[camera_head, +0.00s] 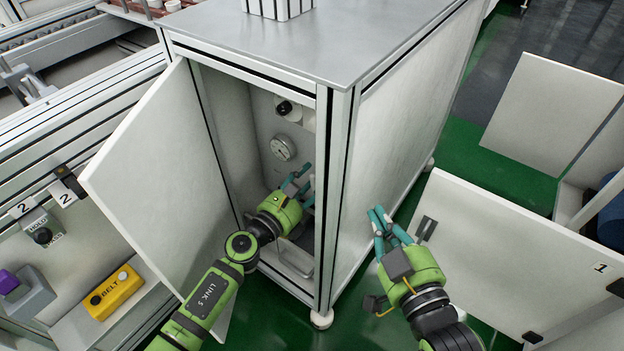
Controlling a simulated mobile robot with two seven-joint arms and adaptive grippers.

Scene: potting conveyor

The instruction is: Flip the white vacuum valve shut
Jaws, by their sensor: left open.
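The cabinet (400,130) stands in the middle with its narrow front door (160,185) swung open to the left. Inside, a round white gauge (283,147) sits on the wall, with a black knob on a pale fitting (285,106) above it. I cannot clearly make out the white vacuum valve; part of the interior is hidden behind my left gripper and the cabinet's front post. My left gripper (302,184) is open inside the cabinet, below and right of the gauge. My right gripper (382,214) is outside, beside the cabinet's right side panel; its finger gap is unclear.
A yellow BELT box (113,292) and a HOLD button box (42,232) are on the left. The open door flanks my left arm. A white panel marked 1 (510,250) with a dark handle stands close to the right of my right gripper. Green floor lies between.

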